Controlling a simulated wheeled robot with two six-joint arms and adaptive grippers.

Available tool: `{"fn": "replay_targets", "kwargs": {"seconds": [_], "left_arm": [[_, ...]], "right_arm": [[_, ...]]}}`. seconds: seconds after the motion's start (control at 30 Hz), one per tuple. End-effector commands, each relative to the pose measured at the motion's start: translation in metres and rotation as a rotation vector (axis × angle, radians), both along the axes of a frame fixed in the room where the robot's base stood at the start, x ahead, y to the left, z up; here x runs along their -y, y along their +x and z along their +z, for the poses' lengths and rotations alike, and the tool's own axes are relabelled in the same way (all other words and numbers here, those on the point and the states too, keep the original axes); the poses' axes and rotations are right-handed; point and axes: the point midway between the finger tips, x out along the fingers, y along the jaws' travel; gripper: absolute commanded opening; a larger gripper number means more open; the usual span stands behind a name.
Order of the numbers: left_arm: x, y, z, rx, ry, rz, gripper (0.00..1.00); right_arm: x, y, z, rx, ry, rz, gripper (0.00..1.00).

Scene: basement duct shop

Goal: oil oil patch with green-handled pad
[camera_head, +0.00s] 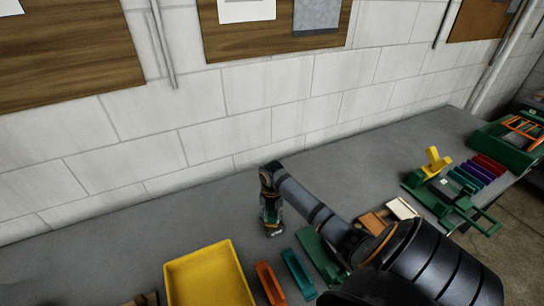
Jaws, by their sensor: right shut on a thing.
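My right gripper (271,217) is at the end of the arm that comes in from the lower right. No oil patch can be made out. My left gripper is not in view.
A yellow tray (167,285) stands at the front, with an orange block (269,283) and a teal block (298,274) beside it. A green piece (311,246) lies partly behind my arm. A green rack (430,198) and a green crate (500,150) are right. The bench's back left is clear.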

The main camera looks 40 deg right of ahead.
Motion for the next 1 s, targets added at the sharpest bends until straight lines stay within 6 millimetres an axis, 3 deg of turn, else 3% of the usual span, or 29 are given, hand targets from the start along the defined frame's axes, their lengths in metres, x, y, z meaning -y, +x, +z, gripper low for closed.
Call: {"fn": "replay_targets", "kwargs": {"seconds": [0.47,0.77,1.0], "left_arm": [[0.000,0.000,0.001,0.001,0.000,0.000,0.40],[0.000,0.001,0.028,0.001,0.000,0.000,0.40],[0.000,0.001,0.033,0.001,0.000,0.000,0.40]], "right_arm": [[-0.001,-0.001,0.000,-0.004,0.002,-0.001,0.04],[0.000,-0.001,0.027,-0.002,0.001,0.000,0.04],[0.000,0.000,0.047,-0.001,0.001,0.000,0.04]]}}
